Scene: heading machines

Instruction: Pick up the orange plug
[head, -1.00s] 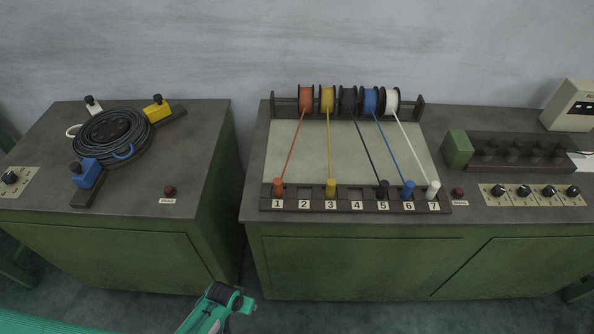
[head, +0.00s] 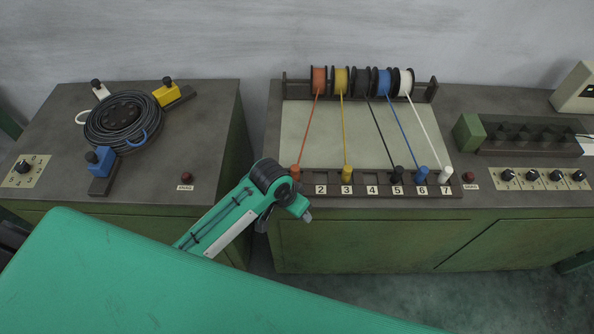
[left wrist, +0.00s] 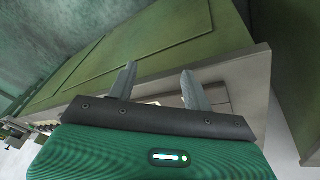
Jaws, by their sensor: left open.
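The orange plug (head: 295,171) stands upright at the left end of the numbered strip (head: 330,190) on the right-hand cabinet. An orange cord runs from it up to the orange spool (head: 319,80). My left gripper (head: 306,214) is in front of the cabinet's front edge, just below and beside the orange plug, apart from it. My arm hides the number 1 label. In the left wrist view the two fingers (left wrist: 157,70) are spread with nothing between them, against the green cabinet front. The orange plug does not show there. My right gripper is not in view.
Yellow (head: 347,173), black (head: 397,174), blue (head: 421,172) and white plugs (head: 445,173) stand along the strip to the right. The left cabinet (head: 60,150) holds a black cable coil (head: 122,118). A gap separates the two cabinets.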

